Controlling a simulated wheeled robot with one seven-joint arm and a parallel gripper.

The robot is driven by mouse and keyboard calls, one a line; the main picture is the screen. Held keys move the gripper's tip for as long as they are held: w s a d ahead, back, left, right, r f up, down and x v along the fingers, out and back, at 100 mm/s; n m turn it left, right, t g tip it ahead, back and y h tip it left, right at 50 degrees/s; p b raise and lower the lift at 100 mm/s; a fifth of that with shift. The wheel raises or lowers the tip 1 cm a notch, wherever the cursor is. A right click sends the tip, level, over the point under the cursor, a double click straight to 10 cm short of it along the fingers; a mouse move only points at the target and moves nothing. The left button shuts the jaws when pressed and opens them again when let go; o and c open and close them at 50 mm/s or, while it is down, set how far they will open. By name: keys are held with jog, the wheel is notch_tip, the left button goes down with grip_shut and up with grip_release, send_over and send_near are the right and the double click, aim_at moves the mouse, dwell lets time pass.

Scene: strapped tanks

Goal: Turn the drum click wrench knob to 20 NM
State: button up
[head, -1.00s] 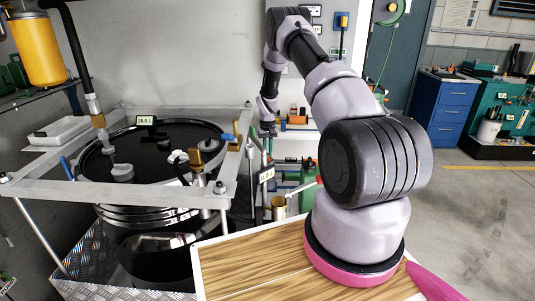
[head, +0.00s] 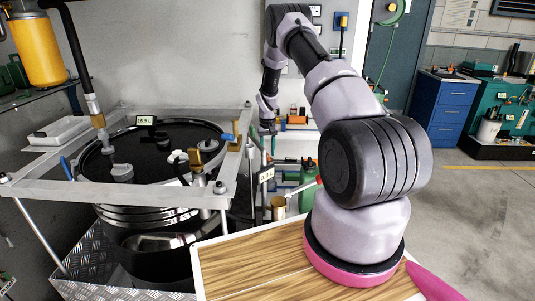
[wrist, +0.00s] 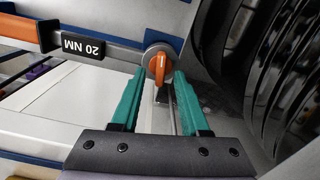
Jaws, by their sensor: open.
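In the wrist view, an orange knob (wrist: 158,66) sits on a round grey base. It lies beyond and roughly between the fingertips of my gripper (wrist: 161,76). My gripper is open with its two teal fingers apart, and nothing is held. I cannot tell how far the tips are from the knob. A black label reading 20 NM (wrist: 83,43) appears upside down, left of the knob, beside a grey bar. In the head view, my gripper (head: 271,143) hangs beside the drum's right side, above a small tag (head: 266,174). The knob is not clear there.
A black drum (head: 165,148) stands in a grey frame (head: 75,192), left of my gripper. A readout (head: 146,121) sits on top. In the wrist view, dark ribbed drum walls (wrist: 285,70) rise close on the right, and an orange handle (wrist: 18,30) is at upper left.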

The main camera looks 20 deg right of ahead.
notch_tip(320, 180, up, 10)
jog(key=shift+f, duration=0.15)
dwell(0.5)
jog(key=s+a+r+t, duration=0.15)
jog(key=s+r, duration=0.35)
jog(key=r, duration=0.5)
jog(key=s+a+r+t+y, duration=0.1)
jog(key=s+a+r, duration=0.25)
jog(key=r, duration=0.65)
jog(key=s+a+r+t, duration=0.1)
jog(key=s+r, duration=0.5)
jog(key=r, duration=0.4)
jog(key=s+a+r+t, duration=0.2)
jog(key=s+a+r, duration=0.1)
jog(key=s, duration=1)
jog(key=s+a+r+m+t+y, duration=0.1)
jog(key=s+r, duration=0.4)
jog(key=s, duration=0.8)
jog(key=shift+s+a+m+t, duration=0.3)
jog(key=shift+a+t, duration=0.05)
jog(key=shift+a, duration=0.55)
